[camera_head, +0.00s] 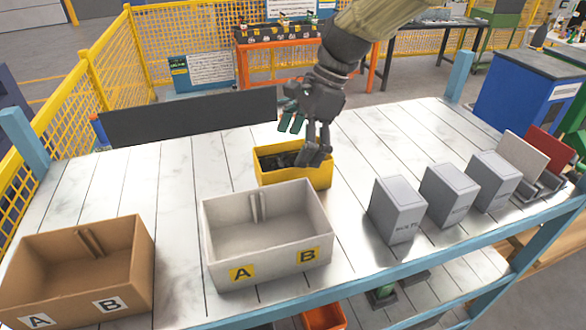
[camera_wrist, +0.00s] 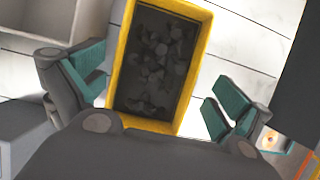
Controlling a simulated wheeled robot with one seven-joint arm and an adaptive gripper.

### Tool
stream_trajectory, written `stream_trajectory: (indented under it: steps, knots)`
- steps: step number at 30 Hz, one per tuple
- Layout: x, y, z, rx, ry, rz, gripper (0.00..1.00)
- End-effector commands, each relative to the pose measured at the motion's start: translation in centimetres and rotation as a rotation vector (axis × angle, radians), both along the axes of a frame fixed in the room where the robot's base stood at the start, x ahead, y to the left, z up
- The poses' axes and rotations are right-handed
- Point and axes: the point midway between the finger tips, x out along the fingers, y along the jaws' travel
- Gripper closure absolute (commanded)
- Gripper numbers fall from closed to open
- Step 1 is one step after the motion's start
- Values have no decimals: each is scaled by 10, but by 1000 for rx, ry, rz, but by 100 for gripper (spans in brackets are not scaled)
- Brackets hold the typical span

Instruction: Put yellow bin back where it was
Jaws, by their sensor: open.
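The yellow bin (camera_head: 316,177) stands on the table behind the white box, filled with dark lumps. In the wrist view the yellow bin (camera_wrist: 120,60) lies between the fingers, with its contents in plain view. My gripper (camera_head: 304,138) is above the bin, with its fingers apart and holding nothing. In the wrist view my gripper (camera_wrist: 158,95) has one finger pair on each side of the bin, with white table showing between the right fingers and the bin. Part of the bin's right rim is hidden by a finger in the head view.
A white box (camera_head: 265,270) marked A and B stands in front of the bin, and a brown box (camera_head: 135,265) stands at left. Several grey blocks (camera_head: 400,222) stand at right. A dark panel (camera_head: 190,119) rises at the back edge. Bare table lies left of the bin.

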Motion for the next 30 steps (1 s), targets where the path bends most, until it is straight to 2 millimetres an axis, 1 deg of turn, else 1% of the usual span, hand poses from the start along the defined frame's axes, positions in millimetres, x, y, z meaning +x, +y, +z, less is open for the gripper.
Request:
stream_trajectory:
  steps: [6, 9, 12, 22, 26, 27, 29, 30]
  knots:
    - [-7, 1, -24, 0, 7, 0, 0]
    - [-9, 5, -35, -1, 5, 0, 0]
    - [-9, 8, -42, 0, 4, 1, 0]
    - [-10, 10, -46, -1, 2, 0, 0]
    - [-10, 10, -46, -1, 2, 0, 24]
    - [-10, 10, -46, -1, 2, 0, 31]
    - [-10, 10, -47, -1, 3, 0, 42]
    - [-10, 10, -47, -1, 3, 0, 49]
